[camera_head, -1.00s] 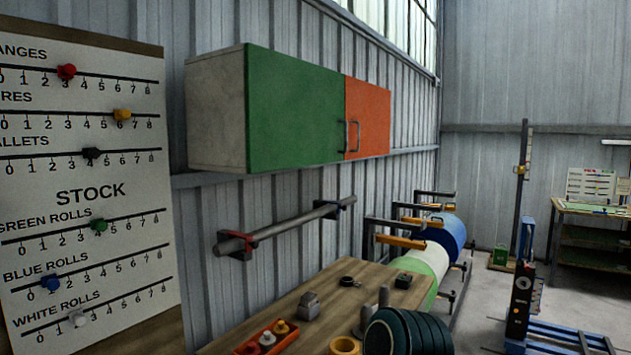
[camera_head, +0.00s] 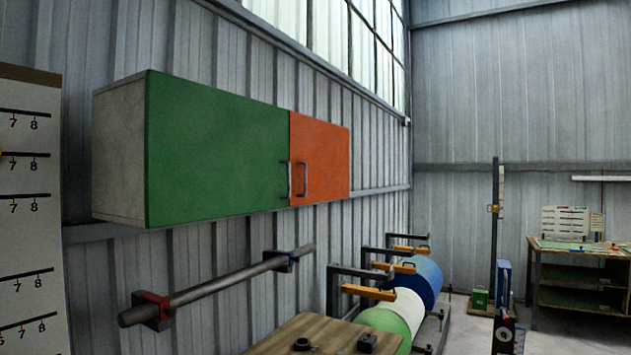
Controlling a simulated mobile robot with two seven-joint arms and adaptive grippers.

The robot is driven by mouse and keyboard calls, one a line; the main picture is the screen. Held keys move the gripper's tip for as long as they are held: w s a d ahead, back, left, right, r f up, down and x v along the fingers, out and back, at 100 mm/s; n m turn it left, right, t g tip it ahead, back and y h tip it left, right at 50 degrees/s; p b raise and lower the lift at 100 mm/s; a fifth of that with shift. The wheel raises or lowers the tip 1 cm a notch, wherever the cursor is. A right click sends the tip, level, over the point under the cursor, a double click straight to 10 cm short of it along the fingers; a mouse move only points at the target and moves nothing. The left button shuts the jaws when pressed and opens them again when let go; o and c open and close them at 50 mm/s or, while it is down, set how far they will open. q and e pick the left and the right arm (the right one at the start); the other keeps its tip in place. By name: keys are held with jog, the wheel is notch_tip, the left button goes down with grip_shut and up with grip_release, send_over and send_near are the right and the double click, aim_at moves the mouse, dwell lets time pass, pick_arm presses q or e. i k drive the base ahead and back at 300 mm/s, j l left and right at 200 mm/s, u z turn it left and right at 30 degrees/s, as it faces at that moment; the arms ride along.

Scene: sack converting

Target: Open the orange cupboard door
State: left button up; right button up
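The orange cupboard door (camera_head: 325,160) is the right-hand door of a wall cupboard and is closed. Its grey handle (camera_head: 302,180) is a vertical bar at the door's left edge. The green door (camera_head: 215,150) beside it is also closed, with its own handle (camera_head: 285,180) at its right edge. The cupboard's pale side panel (camera_head: 119,155) faces left. Neither of my grippers shows in the head view.
Below the cupboard, a grey bar (camera_head: 215,284) sits in wall brackets. A wooden table (camera_head: 325,334) stands at the bottom, with green, white and blue rolls (camera_head: 424,277) on racks beyond. A stock board (camera_head: 30,215) is at left. Floor shows at right.

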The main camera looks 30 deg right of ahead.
aim_at(318, 150)
jog(key=i+l, duration=0.15)
jog(key=l, duration=0.25)
jog(key=i+l, duration=0.1)
jog(key=l, duration=0.3)
jog(key=i+l, duration=0.15)
jog(key=l, duration=0.25)
jog(key=i+l, duration=0.1)
jog(key=l, duration=0.3)
jog(key=i+l, duration=0.15)
jog(key=l, duration=0.25)
jog(key=i+l, duration=0.1)
jog(key=l, duration=0.35)
jog(key=i+l, duration=0.15)
jog(key=l, duration=0.25)
